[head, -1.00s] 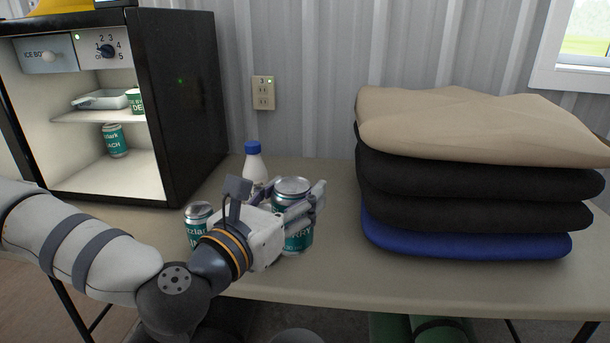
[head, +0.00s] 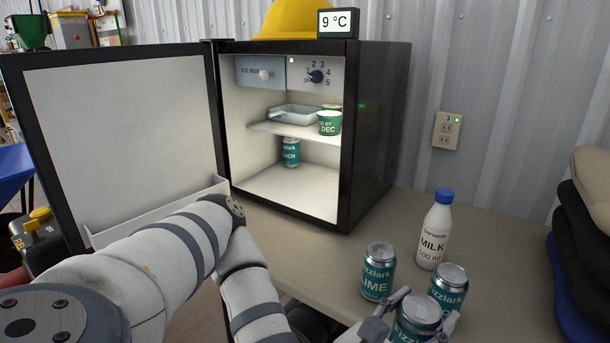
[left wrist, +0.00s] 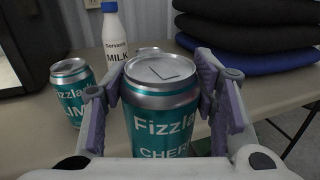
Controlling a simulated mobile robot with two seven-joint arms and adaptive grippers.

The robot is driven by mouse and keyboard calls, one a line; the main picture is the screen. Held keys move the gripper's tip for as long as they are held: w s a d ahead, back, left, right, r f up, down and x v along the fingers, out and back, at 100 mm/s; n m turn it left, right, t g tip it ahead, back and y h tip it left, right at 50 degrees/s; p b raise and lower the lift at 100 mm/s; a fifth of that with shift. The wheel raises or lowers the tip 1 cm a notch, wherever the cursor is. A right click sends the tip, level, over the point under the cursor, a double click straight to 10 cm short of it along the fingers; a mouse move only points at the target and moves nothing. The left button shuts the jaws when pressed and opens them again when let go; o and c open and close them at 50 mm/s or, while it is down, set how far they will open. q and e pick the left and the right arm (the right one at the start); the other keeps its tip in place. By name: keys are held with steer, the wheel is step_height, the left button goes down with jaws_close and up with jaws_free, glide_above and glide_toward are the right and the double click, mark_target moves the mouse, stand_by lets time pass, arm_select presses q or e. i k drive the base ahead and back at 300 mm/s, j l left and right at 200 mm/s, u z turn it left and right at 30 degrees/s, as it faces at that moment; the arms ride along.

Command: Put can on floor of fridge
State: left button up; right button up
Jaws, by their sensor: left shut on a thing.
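My left gripper (head: 420,322) is shut around a teal and silver can (head: 416,314) at the bottom edge of the head view. In the left wrist view the fingers flank this can (left wrist: 162,115), which reads "Fizzla... CHER...". Its base is out of sight, so I cannot tell whether it touches the table. The black fridge (head: 376,130) stands open on the table, its white door (head: 125,140) swung out left. One teal can (head: 291,152) stands on the fridge floor (head: 305,190), toward the back left. My right gripper is not in view.
A lime can (head: 378,272), another teal can (head: 447,290) and a milk bottle (head: 434,230) stand near the held can. The fridge floor's front and right are clear. Folded cushions (head: 585,230) lie right.

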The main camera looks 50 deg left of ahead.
mark_target(323, 187)
steer(key=j, duration=0.85)
steer(key=i+j, duration=0.15)
steer(key=j, duration=0.7)
steer(key=i, duration=0.6)
steer(key=j+z, duration=0.05)
